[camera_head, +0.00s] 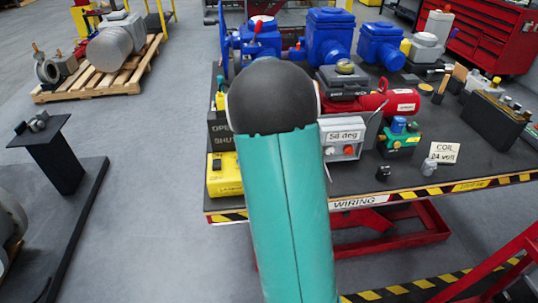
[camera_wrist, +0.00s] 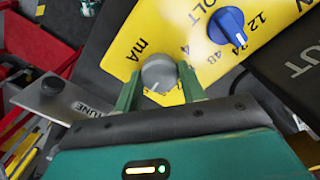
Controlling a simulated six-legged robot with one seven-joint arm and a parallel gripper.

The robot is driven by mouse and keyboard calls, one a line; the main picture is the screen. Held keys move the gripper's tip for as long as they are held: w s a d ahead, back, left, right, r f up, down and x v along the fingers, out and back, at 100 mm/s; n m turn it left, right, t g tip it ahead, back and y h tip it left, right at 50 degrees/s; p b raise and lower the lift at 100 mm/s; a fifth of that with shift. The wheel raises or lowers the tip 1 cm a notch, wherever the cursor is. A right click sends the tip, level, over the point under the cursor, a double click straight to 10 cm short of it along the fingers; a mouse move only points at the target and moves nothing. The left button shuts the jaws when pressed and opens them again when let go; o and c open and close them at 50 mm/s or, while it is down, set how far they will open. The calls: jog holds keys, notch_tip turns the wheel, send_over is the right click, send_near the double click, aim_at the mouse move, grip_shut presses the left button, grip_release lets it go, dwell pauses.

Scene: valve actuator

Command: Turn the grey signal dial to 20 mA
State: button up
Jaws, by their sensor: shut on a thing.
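The grey signal dial (camera_wrist: 160,72) is a round knob on a yellow panel (camera_wrist: 150,22) in the wrist view. The letters mA are printed left of it and a 4 to its right. My gripper (camera_wrist: 160,75) has its two green fingers on either side of the dial, shut on it. The dial's pointer and the rest of its scale are hidden or too small to read. In the head view the yellow box (camera_head: 222,188) stands at the table's front left edge; my arm hides the gripper there.
A blue voltage knob (camera_wrist: 226,25) sits on the same panel, right of the dial. A black OPEN/SHUT box (camera_head: 221,132) stands behind the yellow box. A white 58 deg box (camera_head: 343,150) stands right of my arm.

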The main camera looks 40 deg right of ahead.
jog(key=o, duration=1)
notch_tip(320, 180, up, 14)
jog(key=shift+f, duration=0.1)
jog(key=s+a+r+n+t, duration=0.1)
jog(key=s+a+r+n, duration=0.15)
jog(key=a, duration=0.65)
jog(key=s+a+r+n+t, duration=0.2)
jog(key=s+a+n, duration=0.15)
jog(key=a, duration=0.55)
jog(key=s+a+f+n+t, duration=0.1)
jog(key=s+a+n, duration=0.1)
jog(key=s+a, duration=0.1)
jog(key=s+a+f+n, duration=0.1)
jog(key=s+a+n, duration=0.2)
jog(key=a, duration=0.3)
jog(key=s+a+f+n+t, duration=0.1)
jog(key=s+a+n, duration=0.2)
jog(key=s+a, duration=0.1)
jog(key=shift+s+a+t, duration=0.2)
jog(key=shift+s+t, duration=0.1)
jog(key=shift+s, duration=0.25)
